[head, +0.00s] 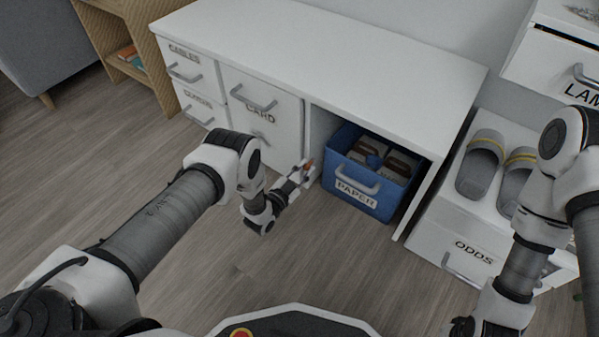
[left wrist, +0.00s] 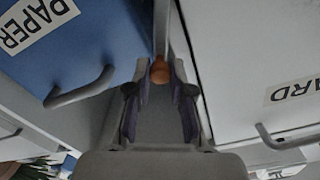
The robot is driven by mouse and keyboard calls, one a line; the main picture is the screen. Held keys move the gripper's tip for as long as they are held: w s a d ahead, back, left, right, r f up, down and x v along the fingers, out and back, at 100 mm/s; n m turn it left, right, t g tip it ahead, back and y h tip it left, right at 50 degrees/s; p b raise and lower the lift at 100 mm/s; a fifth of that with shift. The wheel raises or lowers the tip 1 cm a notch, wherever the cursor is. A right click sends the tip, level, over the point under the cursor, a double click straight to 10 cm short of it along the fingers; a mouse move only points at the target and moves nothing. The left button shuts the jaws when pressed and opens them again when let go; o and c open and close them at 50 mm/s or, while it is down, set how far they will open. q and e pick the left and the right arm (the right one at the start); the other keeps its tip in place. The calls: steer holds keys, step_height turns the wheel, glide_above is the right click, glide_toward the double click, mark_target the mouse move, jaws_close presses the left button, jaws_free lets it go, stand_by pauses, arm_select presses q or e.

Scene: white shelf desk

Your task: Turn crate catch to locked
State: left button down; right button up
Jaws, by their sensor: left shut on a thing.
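The crate catch is a small orange-red piece (head: 308,167) at the front edge of the divider, left of the blue crate. My left gripper (head: 302,173) is on it. In the left wrist view the orange catch (left wrist: 160,72) sits between the two fingertips (left wrist: 160,84), and the gripper is shut on it. The blue crate (head: 339,149) labelled PAPER stands in the open bay of the white desk, and its front shows in the left wrist view (left wrist: 85,50). The catch's exact angle is hard to tell. My right gripper (head: 468,326) is at the bottom edge, mostly cut off.
The CARD drawer front (head: 283,127) with its handle is close to the left of my left gripper. A white ODDS drawer (head: 470,247) with grey slippers (head: 481,163) on top stands at the right. The wooden floor (head: 290,255) in front is clear.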

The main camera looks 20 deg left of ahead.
arm_select(q)
steer(key=s+d+f+m+b, duration=0.1)
steer(key=d+f+m, duration=0.2)
steer(key=m, duration=1)
steer(key=shift+s+d+f+b, duration=0.15)
steer(key=shift+d+f+b, duration=0.2)
steer(key=shift+f, duration=1.15)
steer(key=shift+a, duration=0.1)
steer(key=c, duration=1)
jaws_free()
